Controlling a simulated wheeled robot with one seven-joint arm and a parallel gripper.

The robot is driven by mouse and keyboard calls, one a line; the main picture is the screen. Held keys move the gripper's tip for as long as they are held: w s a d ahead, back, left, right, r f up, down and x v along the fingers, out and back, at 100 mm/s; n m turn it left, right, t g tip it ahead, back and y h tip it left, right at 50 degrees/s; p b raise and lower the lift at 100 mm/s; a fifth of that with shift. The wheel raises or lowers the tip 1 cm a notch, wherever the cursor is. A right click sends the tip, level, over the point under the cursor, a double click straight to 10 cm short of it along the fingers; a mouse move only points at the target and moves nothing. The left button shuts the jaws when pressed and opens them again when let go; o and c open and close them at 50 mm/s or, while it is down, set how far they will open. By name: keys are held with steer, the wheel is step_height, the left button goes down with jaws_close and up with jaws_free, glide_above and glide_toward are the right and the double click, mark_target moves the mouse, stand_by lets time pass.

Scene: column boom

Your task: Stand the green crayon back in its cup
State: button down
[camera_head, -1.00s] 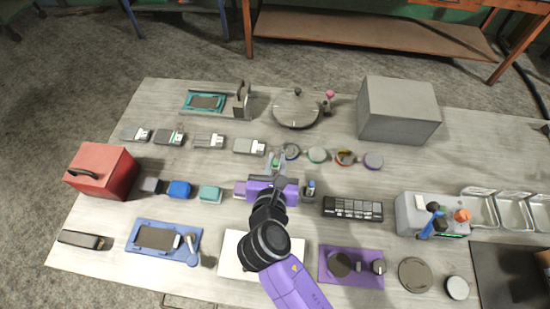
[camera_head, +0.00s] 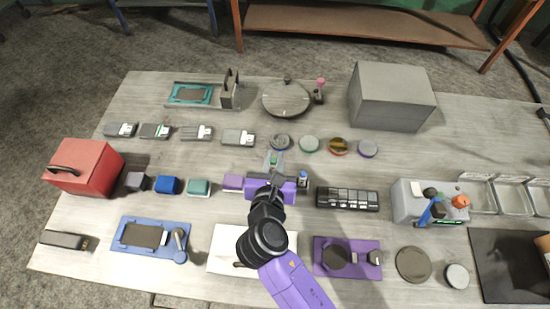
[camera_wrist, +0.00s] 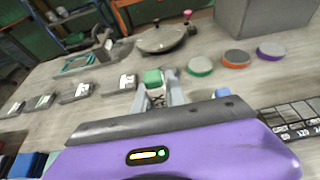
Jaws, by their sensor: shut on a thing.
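My gripper (camera_head: 274,164) is at the middle of the table, pointing toward the far side. Its two grey fingers are closed around a small green-topped piece with a white marked label, which I take to be the green crayon (camera_wrist: 153,78). In the head view the green crayon (camera_head: 275,157) is a tiny patch between the fingertips. Whether it touches the table is unclear. I cannot surely pick out its cup. A small dark holder with a blue top (camera_head: 302,178) stands just right of my gripper.
Round lids, including a green one (camera_head: 309,144) and an orange-rimmed one (camera_head: 339,146), lie beyond and right of my gripper. Grey labelled boxes (camera_head: 238,138) stand left. A black keypad (camera_head: 347,198) lies right. A large grey box (camera_head: 391,96) stands at the back.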

steer(key=shift+f+b, duration=0.85)
steer(key=shift+f, duration=1.3)
steer(key=c, duration=1.3)
jaws_free()
steer(key=shift+v, duration=3.9)
